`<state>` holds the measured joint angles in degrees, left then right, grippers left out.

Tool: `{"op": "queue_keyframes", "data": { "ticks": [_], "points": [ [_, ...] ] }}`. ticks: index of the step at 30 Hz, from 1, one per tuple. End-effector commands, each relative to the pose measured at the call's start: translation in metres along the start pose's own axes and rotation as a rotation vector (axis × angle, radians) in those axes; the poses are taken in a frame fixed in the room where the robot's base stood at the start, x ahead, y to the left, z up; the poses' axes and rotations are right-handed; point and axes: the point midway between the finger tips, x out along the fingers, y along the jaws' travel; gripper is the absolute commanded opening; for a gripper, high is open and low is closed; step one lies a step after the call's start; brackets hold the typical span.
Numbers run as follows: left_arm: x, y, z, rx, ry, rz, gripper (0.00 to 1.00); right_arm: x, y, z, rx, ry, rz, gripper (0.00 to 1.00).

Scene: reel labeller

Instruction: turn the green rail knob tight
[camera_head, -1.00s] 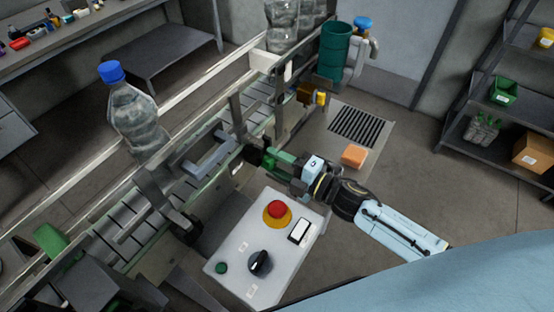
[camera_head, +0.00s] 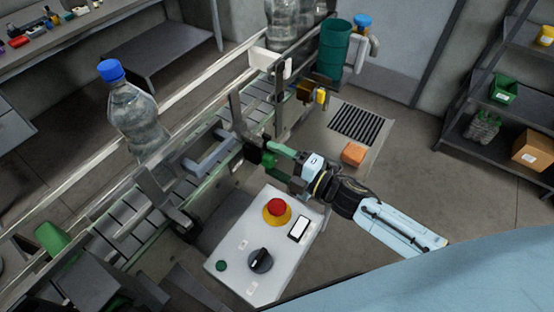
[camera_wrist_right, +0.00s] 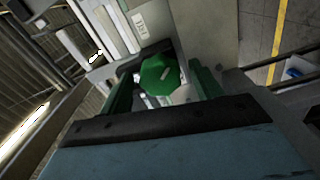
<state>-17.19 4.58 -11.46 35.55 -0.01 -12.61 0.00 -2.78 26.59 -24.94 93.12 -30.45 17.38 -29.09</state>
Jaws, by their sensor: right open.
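The green rail knob (camera_wrist_right: 160,75) shows in the right wrist view as a faceted green cap with a pale mark. It sits between the two green fingers of my right gripper (camera_wrist_right: 163,88), with a gap visible beside the right finger. In the head view the right gripper (camera_head: 272,152) reaches from the right to the conveyor's near side rail, its fingers at the knob (camera_head: 266,159), which is partly covered. The right gripper is open. Whether a finger touches the knob is unclear. My left gripper is not in view.
A control box (camera_head: 236,262) with a red button (camera_head: 277,208) and black selector (camera_head: 260,260) stands just below the right gripper. A blue-capped bottle (camera_head: 131,112) stands on the conveyor. A green cylinder (camera_head: 334,52) and an orange block (camera_head: 354,154) are beyond the arm.

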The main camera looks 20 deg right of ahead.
Motion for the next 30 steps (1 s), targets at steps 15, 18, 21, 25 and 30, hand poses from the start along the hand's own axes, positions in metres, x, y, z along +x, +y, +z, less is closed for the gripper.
{"op": "queue_keyframes", "data": {
  "ticks": [15, 18, 21, 25, 30],
  "points": [
    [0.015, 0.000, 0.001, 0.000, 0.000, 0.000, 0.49, -0.071, -0.003, 0.000, 0.000, -0.001, -0.004, 0.64],
    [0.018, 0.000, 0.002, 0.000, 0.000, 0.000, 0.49, -0.091, -0.003, 0.000, 0.002, 0.000, -0.004, 0.64],
    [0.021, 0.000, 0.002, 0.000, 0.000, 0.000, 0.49, -0.108, -0.002, 0.000, 0.001, 0.000, -0.003, 0.64],
    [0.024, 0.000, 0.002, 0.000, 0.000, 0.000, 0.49, -0.123, -0.002, 0.000, 0.002, -0.001, -0.002, 0.64],
    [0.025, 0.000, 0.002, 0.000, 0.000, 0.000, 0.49, -0.133, 0.000, 0.000, 0.000, 0.001, 0.000, 0.64]
  ]
}}
